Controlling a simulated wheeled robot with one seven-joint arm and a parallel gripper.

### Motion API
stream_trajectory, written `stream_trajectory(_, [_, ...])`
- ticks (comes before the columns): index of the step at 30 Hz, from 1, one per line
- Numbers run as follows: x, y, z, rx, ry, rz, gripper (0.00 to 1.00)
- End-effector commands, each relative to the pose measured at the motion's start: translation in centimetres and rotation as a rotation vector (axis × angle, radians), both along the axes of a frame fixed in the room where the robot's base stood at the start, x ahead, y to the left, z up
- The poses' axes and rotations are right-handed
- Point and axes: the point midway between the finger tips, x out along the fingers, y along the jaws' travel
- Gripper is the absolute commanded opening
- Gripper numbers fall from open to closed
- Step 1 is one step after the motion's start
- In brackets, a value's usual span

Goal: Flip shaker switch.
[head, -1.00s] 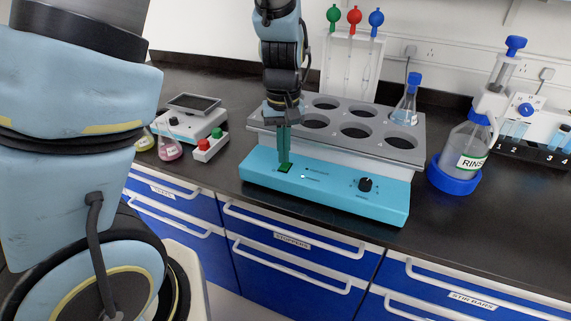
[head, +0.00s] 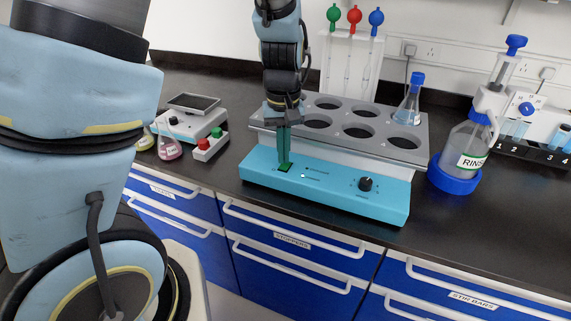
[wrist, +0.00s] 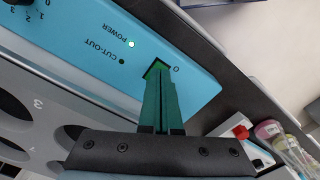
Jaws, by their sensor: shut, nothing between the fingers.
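The shaker (head: 330,185) is a turquoise box with a grey rack (head: 385,145) of round holes above it, standing on the dark bench. Its green switch (head: 285,168) is at the left of the front panel; it also shows in the wrist view (wrist: 156,68). My gripper (head: 284,162) points down with its green fingers shut and empty, tips at the switch and seemingly touching it. The fingers hide part of the switch in the wrist view (wrist: 158,72). The power light (wrist: 131,44) glows, and the cut-out light (wrist: 122,61) is dark. A black knob (head: 365,184) is at the right of the panel.
A clear flask with a blue stopper (head: 409,105) stands in the rack. A rinse bottle (head: 464,150) in a blue base is to the right. A small hotplate (head: 187,122) and a red-green button box (head: 209,146) are to the left. Blue drawers (head: 290,240) lie below the bench edge.

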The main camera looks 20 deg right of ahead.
Motion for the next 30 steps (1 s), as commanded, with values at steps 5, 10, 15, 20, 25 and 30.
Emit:
stream_trajectory(5, [0.0,0.0,-0.3,0.000,0.000,0.000,0.00])
stream_trajectory(10, [0.0,0.0,-0.6,0.000,0.000,0.000,0.00])
stream_trajectory(15, [0.0,0.0,-0.8,0.000,0.001,0.000,0.00])
stream_trajectory(20, [0.0,0.0,-1.1,0.000,0.001,0.000,0.00])
stream_trajectory(25, [0.0,0.0,-1.3,0.000,0.001,0.000,0.00])
stream_trajectory(30, [0.0,0.0,-1.5,0.000,0.001,0.000,0.00])
